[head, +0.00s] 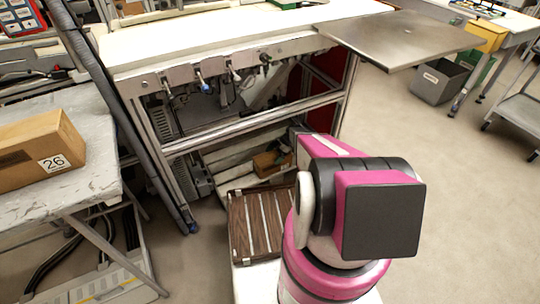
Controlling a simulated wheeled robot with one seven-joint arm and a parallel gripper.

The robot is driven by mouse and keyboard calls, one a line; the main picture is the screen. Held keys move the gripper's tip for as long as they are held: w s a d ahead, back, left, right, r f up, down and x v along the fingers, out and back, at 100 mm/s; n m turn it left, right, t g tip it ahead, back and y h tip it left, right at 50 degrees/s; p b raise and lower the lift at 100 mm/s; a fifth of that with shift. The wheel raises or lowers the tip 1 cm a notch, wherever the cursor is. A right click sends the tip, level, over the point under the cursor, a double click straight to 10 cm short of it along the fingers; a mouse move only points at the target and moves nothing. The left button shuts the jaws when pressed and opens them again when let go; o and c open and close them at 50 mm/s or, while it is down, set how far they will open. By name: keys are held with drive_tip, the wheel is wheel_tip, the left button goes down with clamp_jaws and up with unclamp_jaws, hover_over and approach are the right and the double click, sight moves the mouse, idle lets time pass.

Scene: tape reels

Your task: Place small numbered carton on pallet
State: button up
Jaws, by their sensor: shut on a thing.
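A small brown carton (268,165) shows below the workbench, left of my pink and black arm. No number is readable on it at this size. My gripper (291,148) is mostly hidden behind my arm; its dark end meets the carton's right side and is shut on it. A brown slatted wooden pallet (239,226) lies low, in front of and below the carton, with its right part behind my arm. No item shows on its visible slats. A larger carton (28,150) marked 26 sits on the left table.
A long workbench (215,48) with a metal frame stands ahead, a steel plate (400,38) jutting from its right end. The worn left table (85,165) is close by. A grey bin (438,82) stands at the back right.

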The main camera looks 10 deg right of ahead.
drive_tip(key=shift+f, duration=0.1)
drive_tip(key=o, duration=1.4)
drive_tip(key=shift+v, duration=3.8)
